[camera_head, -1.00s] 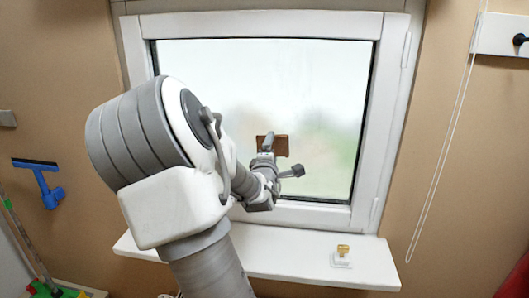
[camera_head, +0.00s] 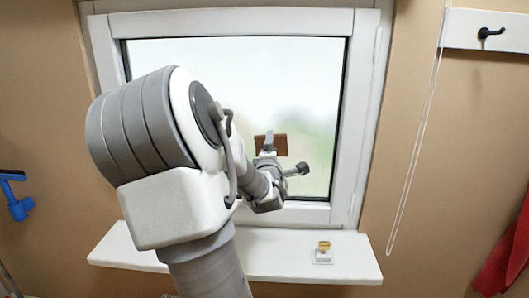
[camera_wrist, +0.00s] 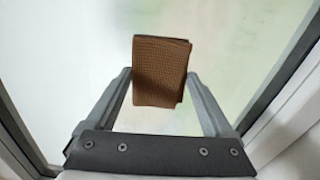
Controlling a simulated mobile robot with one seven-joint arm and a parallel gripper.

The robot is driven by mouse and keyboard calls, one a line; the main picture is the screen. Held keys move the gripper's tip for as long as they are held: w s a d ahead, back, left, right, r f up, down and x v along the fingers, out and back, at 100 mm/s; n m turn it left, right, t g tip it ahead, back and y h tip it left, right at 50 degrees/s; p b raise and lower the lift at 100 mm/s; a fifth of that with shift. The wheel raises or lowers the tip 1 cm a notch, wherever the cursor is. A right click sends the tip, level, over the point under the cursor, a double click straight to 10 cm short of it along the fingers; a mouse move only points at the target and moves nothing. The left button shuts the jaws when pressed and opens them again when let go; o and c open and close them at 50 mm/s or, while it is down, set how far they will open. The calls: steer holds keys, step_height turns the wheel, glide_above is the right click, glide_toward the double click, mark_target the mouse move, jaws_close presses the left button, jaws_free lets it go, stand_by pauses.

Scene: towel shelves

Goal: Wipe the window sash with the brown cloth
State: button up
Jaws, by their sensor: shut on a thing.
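The brown cloth (camera_wrist: 160,72) is a folded, waffle-textured pad. My gripper (camera_wrist: 160,85) is shut on it, with one finger at each side of the cloth in the wrist view. In the head view the cloth (camera_head: 281,145) shows in front of the lower part of the window pane, and my gripper (camera_head: 268,148) partly covers it. The white window sash (camera_head: 343,120) frames the frosted-looking pane. I cannot tell whether the cloth touches the glass.
A white sill (camera_head: 330,262) runs below the window, with a small yellow-topped item (camera_head: 323,252) on it. A blue squeegee (camera_head: 14,195) hangs at the left. A cord (camera_head: 413,130), a black hook (camera_head: 490,33) and red fabric (camera_head: 508,250) are at the right.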

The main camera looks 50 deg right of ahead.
steer(key=shift+s+d+b, duration=0.95)
steer(key=shift+s+d, duration=0.75)
steer(key=shift+s, duration=0.25)
steer(key=shift+a, duration=0.1)
steer(key=p, duration=0.3)
glide_toward(290, 145)
steer(key=shift+w, duration=0.25)
steer(key=shift+p+v, duration=0.65)
steer(key=shift+v, duration=0.75)
